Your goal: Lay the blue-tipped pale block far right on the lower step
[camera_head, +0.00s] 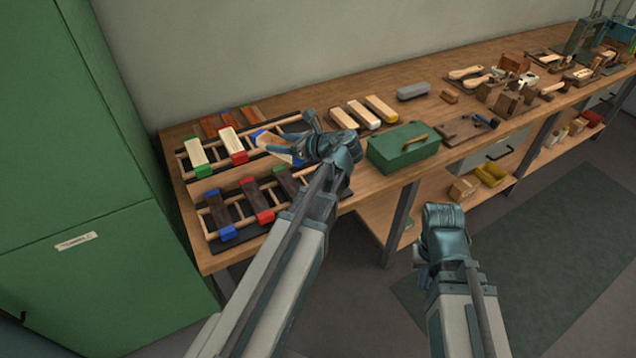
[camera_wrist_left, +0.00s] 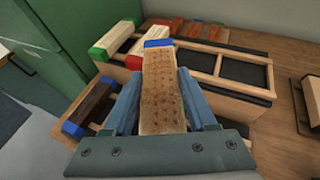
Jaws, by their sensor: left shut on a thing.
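My left gripper (camera_head: 292,143) is shut on the blue-tipped pale block (camera_head: 276,150), holding it over the right part of the back row of a ladder-like wooden rack (camera_head: 178,162). In the left wrist view the block (camera_wrist_left: 162,95) lies between the two fingers, its face dotted with holes and its blue tip (camera_wrist_left: 158,43) pointing away. Whether it touches the rack is unclear. Pale blocks with green (camera_head: 196,155) and red (camera_head: 232,145) tips lie left of it. The front row holds dark blocks with blue, red (camera_head: 256,200) and green tips; my left arm hides its right end. My right gripper (camera_head: 438,225) is off the table's front.
Reddish-brown blocks (camera_head: 208,126) lie behind the rack. Several pale blocks (camera_head: 368,115) and a green toolbox (camera_head: 403,148) stand to its right. A tall green cabinet (camera_head: 100,200) is at the left. Some bare tabletop shows between rack and toolbox.

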